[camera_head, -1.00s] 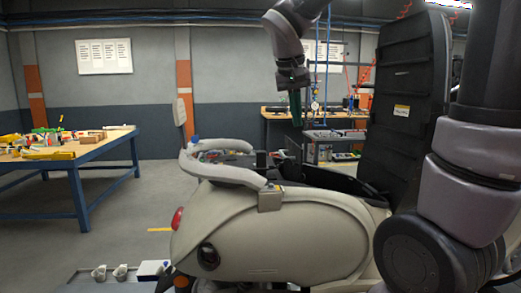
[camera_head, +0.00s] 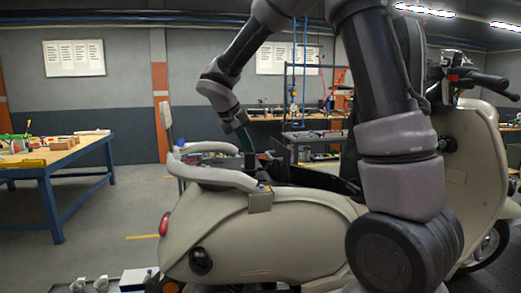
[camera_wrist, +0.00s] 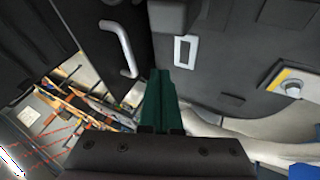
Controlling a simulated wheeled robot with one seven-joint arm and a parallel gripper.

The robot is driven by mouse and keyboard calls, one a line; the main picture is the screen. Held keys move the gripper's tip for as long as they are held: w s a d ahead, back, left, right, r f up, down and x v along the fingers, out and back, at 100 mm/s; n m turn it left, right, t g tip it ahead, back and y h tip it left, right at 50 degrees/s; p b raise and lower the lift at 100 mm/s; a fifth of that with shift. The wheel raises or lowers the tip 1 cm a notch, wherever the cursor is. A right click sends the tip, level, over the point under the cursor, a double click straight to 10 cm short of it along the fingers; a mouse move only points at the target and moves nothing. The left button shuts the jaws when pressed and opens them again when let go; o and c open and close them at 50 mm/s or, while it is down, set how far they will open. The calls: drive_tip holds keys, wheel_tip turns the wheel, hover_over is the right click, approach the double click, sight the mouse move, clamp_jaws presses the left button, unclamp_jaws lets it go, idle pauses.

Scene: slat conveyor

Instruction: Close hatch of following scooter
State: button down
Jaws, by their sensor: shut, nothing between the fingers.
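The cream scooter (camera_head: 285,240) stands side-on in the head view, its tail to the left. Its seat compartment is open in the middle. The hatch stands raised, mostly hidden behind my arm; a dark strip of it (camera_head: 348,150) shows left of the arm. My gripper (camera_head: 248,140) has green fingers pointing down just above the rear of the scooter, near the grey grab rail (camera_head: 210,175). Its fingers (camera_wrist: 160,100) are together and empty, apart from the panel's loop.
A blue-framed workbench (camera_head: 50,160) with small parts stands at left. Another bench (camera_head: 320,125) with shelves stands behind the scooter. The scooter's handlebar (camera_head: 485,80) is at right. Open floor lies between the left bench and the scooter.

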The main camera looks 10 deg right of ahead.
drive_tip(key=shift+d+f, duration=0.25)
drive_tip(key=shift+d, duration=0.8)
drive_tip(key=shift+d+f, duration=0.25)
drive_tip(key=shift+d, duration=0.75)
drive_tip(key=shift+d, duration=0.15)
